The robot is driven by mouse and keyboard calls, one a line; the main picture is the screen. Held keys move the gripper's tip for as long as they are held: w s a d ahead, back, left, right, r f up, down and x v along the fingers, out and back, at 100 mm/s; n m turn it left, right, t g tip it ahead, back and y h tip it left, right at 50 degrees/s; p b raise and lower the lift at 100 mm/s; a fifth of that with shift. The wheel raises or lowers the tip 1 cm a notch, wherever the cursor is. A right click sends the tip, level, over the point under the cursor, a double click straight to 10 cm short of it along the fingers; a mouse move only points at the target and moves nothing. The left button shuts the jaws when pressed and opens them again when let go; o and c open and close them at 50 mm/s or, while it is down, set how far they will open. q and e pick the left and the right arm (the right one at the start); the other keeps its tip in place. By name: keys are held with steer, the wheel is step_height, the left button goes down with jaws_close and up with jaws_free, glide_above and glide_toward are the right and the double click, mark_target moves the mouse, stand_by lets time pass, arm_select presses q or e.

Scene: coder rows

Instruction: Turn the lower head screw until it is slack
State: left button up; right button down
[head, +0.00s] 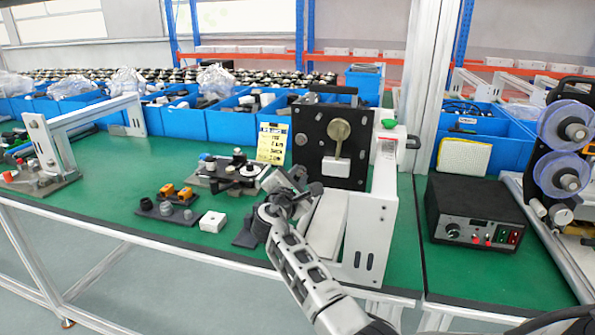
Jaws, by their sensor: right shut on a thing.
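The coder (388,195) stands at the table's right end, with a black front plate (312,130) carrying a brass round knob (338,130) and a white block (335,167) below it. My right gripper (311,190) reaches up from below to the lower left edge of this plate. It is shut on a small part there, which I take for the lower head screw. The fingers and wrist hide the screw, so its turn and tightness cannot be seen. My left gripper is not in view.
Left of my right gripper are a dark fixture (230,172), orange-topped parts (176,194) and a white cube (212,222). A black control box (478,212) stands right. Blue bins (235,125) line the back. The green table (110,200) is clear at left centre.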

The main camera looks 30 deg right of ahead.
steer(key=n+p, duration=0.3)
steer(key=shift+r, duration=0.3)
steer(key=n+p, duration=0.2)
steer(key=shift+n, duration=0.3)
steer(key=shift+f+n+p, duration=0.1)
steer(key=shift+n+p, duration=0.55)
steer(key=shift+n, duration=0.25)
steer(key=shift+f+n, duration=0.1)
steer(key=shift+n, duration=0.8)
steer(key=n, duration=0.2)
steer(key=shift+f+n+p, duration=0.1)
steer(key=shift+n+p, duration=0.25)
steer(key=shift+n, duration=0.05)
steer(key=n, duration=0.3)
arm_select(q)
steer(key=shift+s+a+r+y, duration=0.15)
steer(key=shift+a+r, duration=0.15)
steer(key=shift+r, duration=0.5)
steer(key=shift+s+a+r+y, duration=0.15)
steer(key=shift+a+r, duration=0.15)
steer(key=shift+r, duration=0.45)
arm_select(e)
steer(key=shift+n, duration=1.2)
